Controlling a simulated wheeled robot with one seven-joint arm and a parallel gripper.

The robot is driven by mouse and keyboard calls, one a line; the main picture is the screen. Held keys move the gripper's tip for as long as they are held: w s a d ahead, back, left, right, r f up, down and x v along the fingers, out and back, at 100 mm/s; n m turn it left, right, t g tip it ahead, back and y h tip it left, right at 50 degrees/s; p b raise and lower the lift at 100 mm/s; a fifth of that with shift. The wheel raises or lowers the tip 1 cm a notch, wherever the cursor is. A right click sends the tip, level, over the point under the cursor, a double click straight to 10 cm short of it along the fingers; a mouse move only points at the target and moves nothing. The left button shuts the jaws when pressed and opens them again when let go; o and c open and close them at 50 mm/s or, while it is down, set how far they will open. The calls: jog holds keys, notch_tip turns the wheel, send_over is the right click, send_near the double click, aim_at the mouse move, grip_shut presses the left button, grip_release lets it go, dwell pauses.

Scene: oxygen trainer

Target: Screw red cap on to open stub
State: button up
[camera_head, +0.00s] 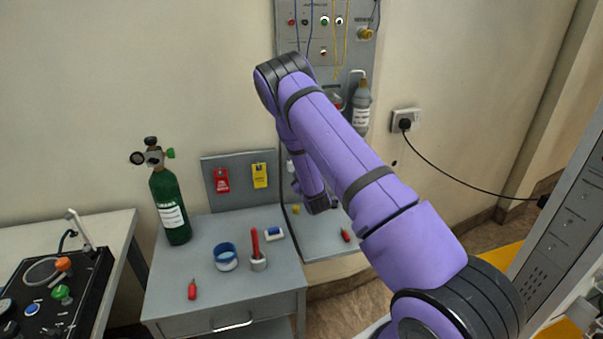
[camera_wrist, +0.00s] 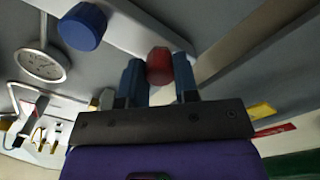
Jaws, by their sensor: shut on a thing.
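A rounded red piece (camera_wrist: 159,64), which looks like the red cap, sits between the two blue fingers of my gripper (camera_wrist: 159,80) in the wrist view. The gripper is shut on it. A blue cap (camera_wrist: 82,26) is to its upper left, apart from the fingers. I cannot make out the open stub in either view. In the head view my wrist reaches down beside the grey wall board, over the right-hand bench. My purple arm hides much of that area, and the fingers and red cap do not show clearly there.
A round gauge (camera_wrist: 42,64) is at left in the wrist view. A grey bottle (camera_head: 361,107) hangs on the wall.

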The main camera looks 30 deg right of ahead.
jog(key=shift+m, duration=0.9)
jog(key=m, duration=0.3)
jog(key=shift+m, duration=0.3)
jog(key=shift+m, duration=1.7)
jog(key=shift+m, duration=1.7)
